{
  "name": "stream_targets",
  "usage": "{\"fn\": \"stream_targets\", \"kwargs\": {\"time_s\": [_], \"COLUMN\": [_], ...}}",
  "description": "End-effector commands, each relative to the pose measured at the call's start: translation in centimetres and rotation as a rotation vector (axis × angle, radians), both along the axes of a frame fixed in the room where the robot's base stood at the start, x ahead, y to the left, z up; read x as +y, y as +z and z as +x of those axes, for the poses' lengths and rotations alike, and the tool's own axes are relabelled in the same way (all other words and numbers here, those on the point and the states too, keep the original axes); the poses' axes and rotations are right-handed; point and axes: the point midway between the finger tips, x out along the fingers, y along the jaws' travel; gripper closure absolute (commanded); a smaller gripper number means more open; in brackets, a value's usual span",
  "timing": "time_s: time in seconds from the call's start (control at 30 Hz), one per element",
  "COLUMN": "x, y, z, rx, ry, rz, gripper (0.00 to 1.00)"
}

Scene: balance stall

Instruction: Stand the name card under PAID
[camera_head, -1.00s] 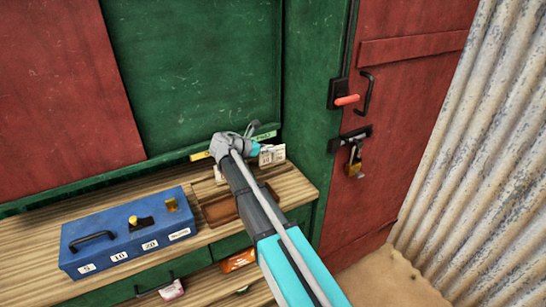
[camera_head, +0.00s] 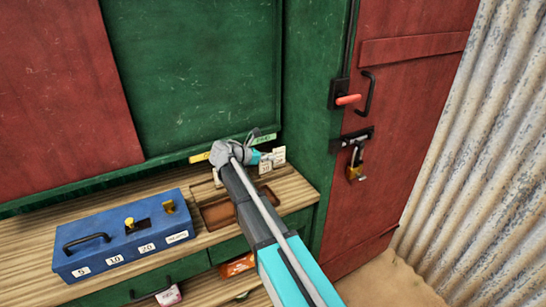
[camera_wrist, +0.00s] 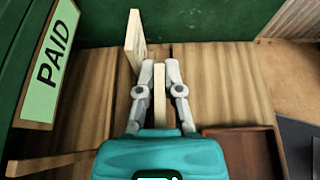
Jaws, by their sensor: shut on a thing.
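My gripper (camera_wrist: 160,78) is shut on a thin, pale name card (camera_wrist: 160,95), seen edge-on and upright between the fingers in the wrist view. The held card also shows in the head view (camera_head: 265,168), partly behind my gripper. The green PAID sign (camera_wrist: 50,62) is on the back wall, to the left of the fingers in the wrist view; in the head view the sign (camera_head: 264,139) is just above my gripper. Another pale card (camera_wrist: 135,42) stands upright beyond the fingers, apart from the held one. I cannot tell whether the held card touches the shelf.
A brown tray (camera_wrist: 239,132) lies on the wooden counter beside my gripper. A thin wooden strip (camera_wrist: 48,163) stands at lower left in the wrist view. A blue cash box (camera_head: 125,240) stands on the counter's left. A yellow sign (camera_head: 199,157) is left of PAID.

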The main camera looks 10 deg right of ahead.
Motion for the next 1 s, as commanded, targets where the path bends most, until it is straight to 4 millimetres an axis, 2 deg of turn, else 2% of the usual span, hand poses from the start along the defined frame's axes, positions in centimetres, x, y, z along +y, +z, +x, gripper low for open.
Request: {"fn": "stream_targets", "kwargs": {"time_s": [0.33,0.37,0.4,0.53,1.0], "x": [-0.01,-0.01,-0.01,-0.01,-0.04], "y": [-0.48,-0.48,-0.47,-0.47,-0.28], "z": [0.00,0.00,0.00,0.00,0.00], "rx": [0.000,0.000,0.000,0.000,0.000], "ry": [0.000,0.000,0.000,0.000,0.000], "rz": [0.000,0.000,0.000,0.000,0.000], "gripper": [1.00,0.87,0.80,0.56,0.56]}}
